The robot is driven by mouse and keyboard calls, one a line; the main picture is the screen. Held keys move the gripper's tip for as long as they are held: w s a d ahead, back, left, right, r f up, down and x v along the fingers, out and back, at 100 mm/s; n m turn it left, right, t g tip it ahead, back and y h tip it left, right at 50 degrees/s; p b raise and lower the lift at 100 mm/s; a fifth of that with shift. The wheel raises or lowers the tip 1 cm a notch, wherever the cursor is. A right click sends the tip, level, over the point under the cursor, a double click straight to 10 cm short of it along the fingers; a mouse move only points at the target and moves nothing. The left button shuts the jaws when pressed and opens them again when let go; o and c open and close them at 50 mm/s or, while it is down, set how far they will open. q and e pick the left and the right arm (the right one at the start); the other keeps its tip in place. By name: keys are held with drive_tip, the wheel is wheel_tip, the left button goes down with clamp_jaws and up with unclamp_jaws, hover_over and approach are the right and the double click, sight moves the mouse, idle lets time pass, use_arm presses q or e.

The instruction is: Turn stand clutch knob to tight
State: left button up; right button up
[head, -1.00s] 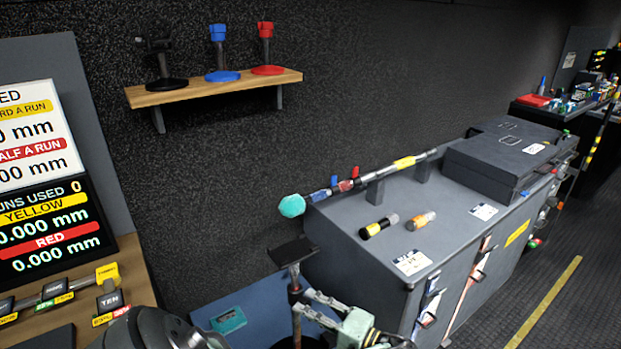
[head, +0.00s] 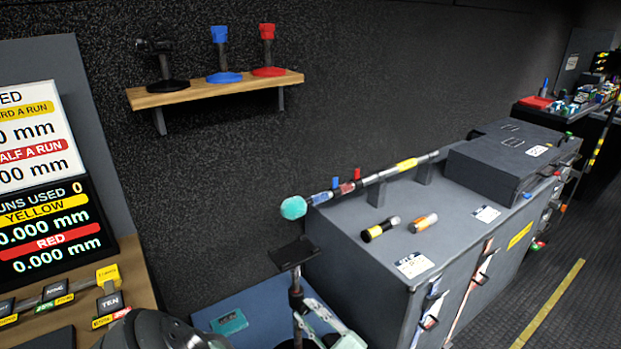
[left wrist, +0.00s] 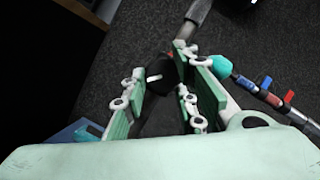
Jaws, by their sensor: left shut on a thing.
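The stand is a dark pole (head: 296,283) with a flat black plate (head: 293,253) on top, in front of the blue panel in the head view. The stand clutch knob (left wrist: 160,77) is black with a white mark, and it shows between the fingers in the left wrist view. A small red spot lies just beyond it. My left gripper (left wrist: 166,92) is shut on the knob, with green-padded fingers on both sides. In the head view my left gripper (head: 308,316) is low beside the pole, partly cut off by the frame. My right gripper is not in view.
A grey cabinet (head: 400,232) stands right of the stand, with a long pole ending in a teal ball (head: 293,208) and two short cylinders on top. A wooden shelf (head: 210,90) holds three small stands. A scoreboard (head: 45,225) is at left.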

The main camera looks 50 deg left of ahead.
use_arm(q)
drive_tip(key=m+t, duration=0.1)
drive_tip(key=m, duration=0.2)
drive_tip(key=m+t+p, duration=0.1)
drive_tip(key=m, duration=0.1)
drive_tip(key=s+m+t+p, duration=0.1)
drive_tip(key=m+t, duration=0.1)
drive_tip(key=m, duration=0.1)
drive_tip(key=shift+d+f+m+y, duration=0.1)
drive_tip(key=shift+f+m+y, duration=0.2)
drive_tip(key=shift+y, duration=0.1)
drive_tip(key=shift+m+t, duration=0.3)
drive_tip(key=o, duration=1)
drive_tip(key=shift+s+r, duration=0.15)
drive_tip(key=shift+w, duration=0.2)
